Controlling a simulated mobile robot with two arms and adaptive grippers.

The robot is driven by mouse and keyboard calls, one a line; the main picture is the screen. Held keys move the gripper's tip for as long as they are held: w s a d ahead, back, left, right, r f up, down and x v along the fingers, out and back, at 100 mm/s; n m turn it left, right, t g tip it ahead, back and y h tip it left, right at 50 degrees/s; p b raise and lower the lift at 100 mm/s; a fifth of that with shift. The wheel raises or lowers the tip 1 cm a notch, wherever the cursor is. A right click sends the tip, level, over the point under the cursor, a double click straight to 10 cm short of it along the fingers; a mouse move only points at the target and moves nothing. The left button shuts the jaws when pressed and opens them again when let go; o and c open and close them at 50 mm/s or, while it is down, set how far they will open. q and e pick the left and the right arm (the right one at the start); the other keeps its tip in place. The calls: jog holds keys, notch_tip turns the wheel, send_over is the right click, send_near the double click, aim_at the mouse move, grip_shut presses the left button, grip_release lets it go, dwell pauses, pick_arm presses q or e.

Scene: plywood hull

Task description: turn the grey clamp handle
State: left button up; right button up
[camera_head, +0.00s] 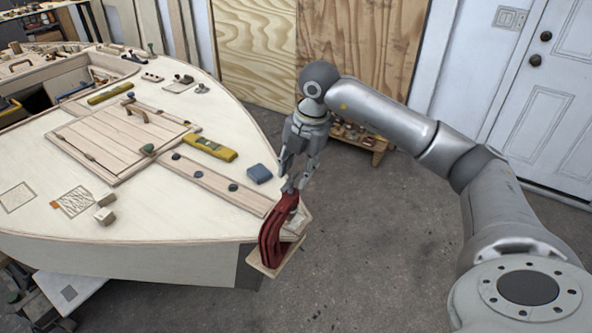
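A red clamp (272,243) sits at the corner of the pale plywood hull (150,215), at the lower middle of the head view. Its grey handle (292,202) shows small at the top of the clamp, partly hidden by my gripper. My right gripper (290,186) points down from above, with its fingertips at the top of the clamp, at or very close to the handle. I cannot tell whether the fingers are closed on the handle. My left gripper is not in view.
A small wooden bench (372,143) with items stands behind my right arm. The grey floor right of the hull is clear. A white door (545,100) is at the far right.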

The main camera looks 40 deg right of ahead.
jog(key=shift+w+f, duration=0.1)
jog(key=shift+f, duration=0.4)
grip_shut()
jog(key=shift+n, duration=0.3)
jog(key=n, duration=0.3)
jog(key=shift+w+a+r+n+y+p, duration=0.15)
jog(key=shift+w+a+n+y+p, duration=0.15)
jog(key=shift+w, duration=0.1)
jog(key=n, duration=0.1)
jog(key=n+g, duration=0.1)
jog(key=n, duration=0.2)
jog(key=shift+w+a+n+p, duration=0.25)
jog(key=shift+w+n+p, duration=0.05)
jog(key=shift+p, duration=0.1)
jog(key=shift+w+a+n+g+p, duration=0.1)
jog(key=shift+a+n+g, duration=0.2)
jog(key=shift+n, duration=0.95)
jog(key=shift+s+a+n+g+p, duration=0.15)
jog(key=shift+n+g, duration=0.2)
jog(key=shift+n, duration=0.85)
jog(key=shift+w+a+n+g+p, duration=0.15)
jog(key=shift+a+n+g, duration=0.15)
jog(key=shift+n, duration=0.95)
